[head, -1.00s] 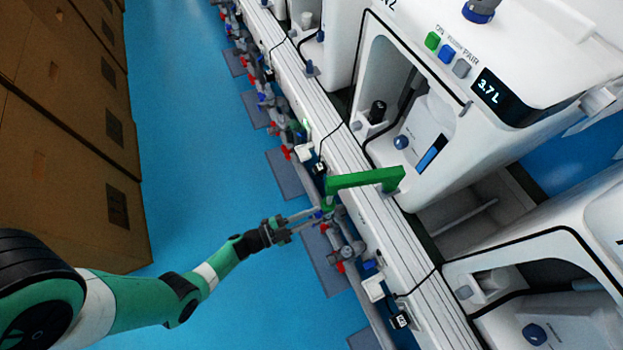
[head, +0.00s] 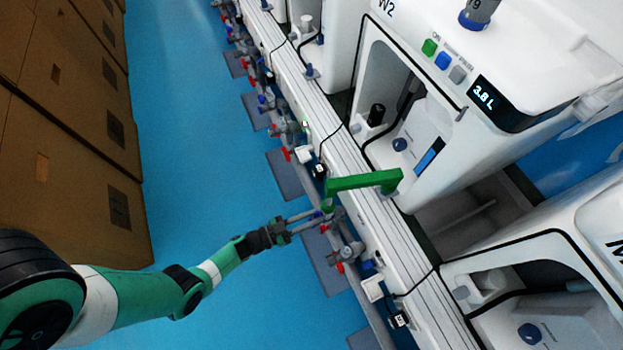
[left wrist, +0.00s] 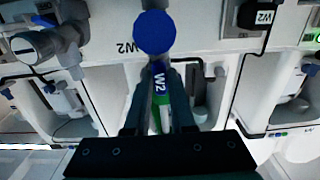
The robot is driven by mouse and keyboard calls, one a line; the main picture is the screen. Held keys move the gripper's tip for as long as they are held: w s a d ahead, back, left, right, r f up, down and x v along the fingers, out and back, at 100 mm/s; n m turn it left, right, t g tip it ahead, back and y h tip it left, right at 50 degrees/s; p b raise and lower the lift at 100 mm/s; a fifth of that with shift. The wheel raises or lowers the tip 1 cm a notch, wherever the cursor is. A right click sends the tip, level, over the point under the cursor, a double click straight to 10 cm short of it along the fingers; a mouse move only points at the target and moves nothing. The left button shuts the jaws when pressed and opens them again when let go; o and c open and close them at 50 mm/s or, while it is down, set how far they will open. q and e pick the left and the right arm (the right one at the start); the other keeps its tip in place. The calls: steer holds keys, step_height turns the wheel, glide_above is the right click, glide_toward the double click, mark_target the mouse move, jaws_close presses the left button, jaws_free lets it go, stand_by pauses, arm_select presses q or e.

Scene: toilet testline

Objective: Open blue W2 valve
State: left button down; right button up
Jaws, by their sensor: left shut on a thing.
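The blue W2 valve handle (left wrist: 160,82) shows in the left wrist view with a white W2 label on it. A round blue knob (left wrist: 154,32) sits just above it in that picture. My left gripper (left wrist: 159,72) is shut on the labelled blue handle, one dark finger on each side. In the head view my left gripper (head: 310,215) reaches the pipework in front of the W2 machine (head: 420,150), where its fingers hide most of the handle. The machine's display (head: 483,95) reads 3.8 L. My right gripper is not seen.
A green angled bar (head: 362,182) spans from the pipework to the W2 machine, close to my left gripper. Pipes with red handles (head: 338,267) run along the white bench (head: 350,160). Brown cabinets (head: 70,150) stand left; the blue floor (head: 200,130) between is clear.

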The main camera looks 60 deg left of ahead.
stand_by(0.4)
arm_select(q)
steer(key=c, duration=0.8)
jaws_free()
steer(key=shift+o, duration=0.2)
steer(key=s+a+p, duration=0.2)
steer(key=s, duration=0.9)
steer(key=shift+s, duration=0.25)
